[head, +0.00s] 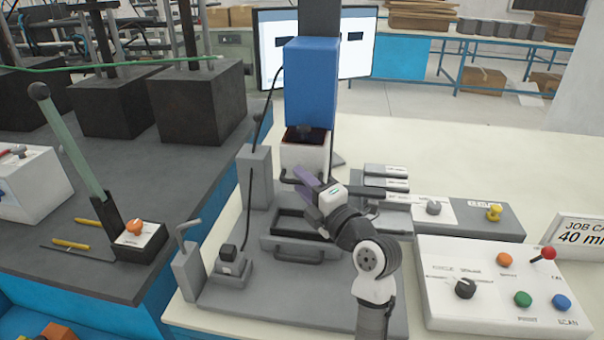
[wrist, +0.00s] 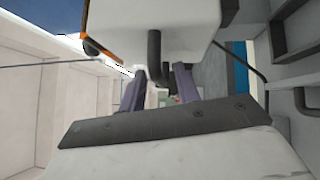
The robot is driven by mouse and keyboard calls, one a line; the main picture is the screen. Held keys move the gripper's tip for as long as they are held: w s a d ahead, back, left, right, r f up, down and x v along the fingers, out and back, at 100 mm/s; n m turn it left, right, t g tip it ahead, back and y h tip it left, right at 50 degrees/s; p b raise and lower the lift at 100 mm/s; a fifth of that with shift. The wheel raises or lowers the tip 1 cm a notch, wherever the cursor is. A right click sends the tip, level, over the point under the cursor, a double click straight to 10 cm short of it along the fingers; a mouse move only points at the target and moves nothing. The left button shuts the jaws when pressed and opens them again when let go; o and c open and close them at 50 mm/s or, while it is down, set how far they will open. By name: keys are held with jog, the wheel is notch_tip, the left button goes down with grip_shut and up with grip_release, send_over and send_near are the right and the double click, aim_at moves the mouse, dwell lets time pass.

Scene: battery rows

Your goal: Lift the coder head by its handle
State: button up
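The coder head appears to be the white block (head: 302,157) with an orange-red rim, under a tall blue box (head: 311,85) on a column. In the wrist view the white block (wrist: 185,22) fills the upper middle. Its dark bar handle (wrist: 154,52) hangs down from it and bends near my fingertips. My gripper (head: 301,181) reaches up to the lower front of the block, with two purple fingers. In the wrist view my gripper (wrist: 160,82) has its fingers apart, with the handle's lower end in line with the gap. I cannot tell whether they touch it.
A grey base plate (head: 290,308) carries a fixture with a dark frame (head: 300,223) below my gripper. Grey blocks with labels (head: 385,185) stand close on the right. A control box (head: 500,285) is further right. A grey post (head: 255,175) and a cable are on the left.

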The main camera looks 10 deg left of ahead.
jog(key=shift+w+a, duration=0.3)
jog(key=shift+c, duration=0.2)
grip_shut()
notch_tip(320, 180, up, 5)
jog(key=shift+r, duration=0.1)
dwell(0.3)
jog(key=shift+o, duration=0.2)
grip_release()
